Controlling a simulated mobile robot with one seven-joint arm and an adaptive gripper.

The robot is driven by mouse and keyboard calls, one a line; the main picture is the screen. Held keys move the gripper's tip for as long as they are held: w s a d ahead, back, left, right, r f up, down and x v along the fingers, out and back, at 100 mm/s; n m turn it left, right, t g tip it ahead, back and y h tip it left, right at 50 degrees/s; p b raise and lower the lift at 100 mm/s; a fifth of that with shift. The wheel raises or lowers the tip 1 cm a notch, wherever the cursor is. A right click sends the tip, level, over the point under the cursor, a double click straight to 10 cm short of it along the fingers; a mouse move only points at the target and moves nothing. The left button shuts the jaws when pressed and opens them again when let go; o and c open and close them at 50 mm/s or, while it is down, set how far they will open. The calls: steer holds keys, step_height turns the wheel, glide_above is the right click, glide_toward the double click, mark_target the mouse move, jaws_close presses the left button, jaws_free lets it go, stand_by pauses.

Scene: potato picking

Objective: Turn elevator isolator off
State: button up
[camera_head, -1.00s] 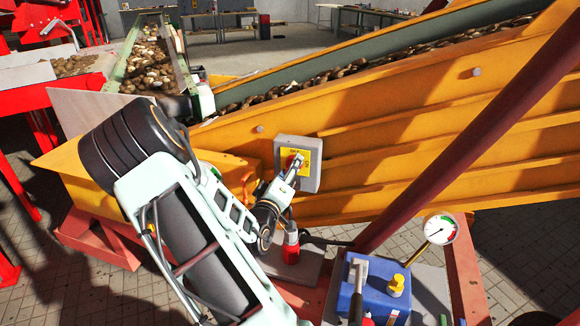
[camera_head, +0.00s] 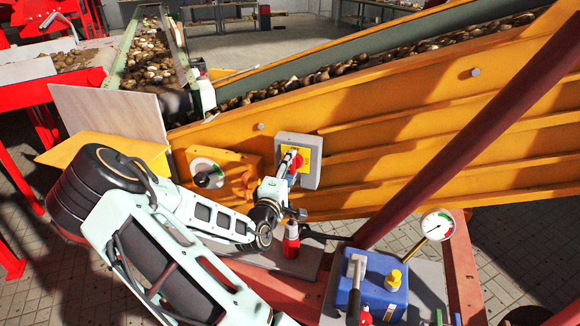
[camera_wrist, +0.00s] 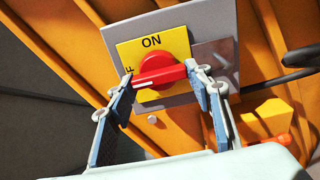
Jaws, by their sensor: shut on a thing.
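The isolator is a grey box (camera_head: 314,150) with a yellow plate (camera_head: 288,151) and a red rotary knob (camera_head: 296,163), on the side of the orange elevator. In the wrist view the red knob (camera_wrist: 163,50) has a bar handle with a white mark near its left end. The mark points left, toward a partly hidden label with an "F" visible; "ON" reads above the knob on the yellow plate (camera_wrist: 132,52). My gripper (camera_wrist: 160,78) is shut on the knob's handle, one finger at each end. In the head view my gripper (camera_head: 288,162) partly covers the plate.
A blue unit (camera_head: 372,294), a pressure gauge (camera_head: 438,225) and a dark red slanted beam (camera_head: 440,165) lie to the right.

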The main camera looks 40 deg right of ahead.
stand_by(0.4)
steer(key=o, duration=1.2)
steer(key=shift+c, duration=0.2)
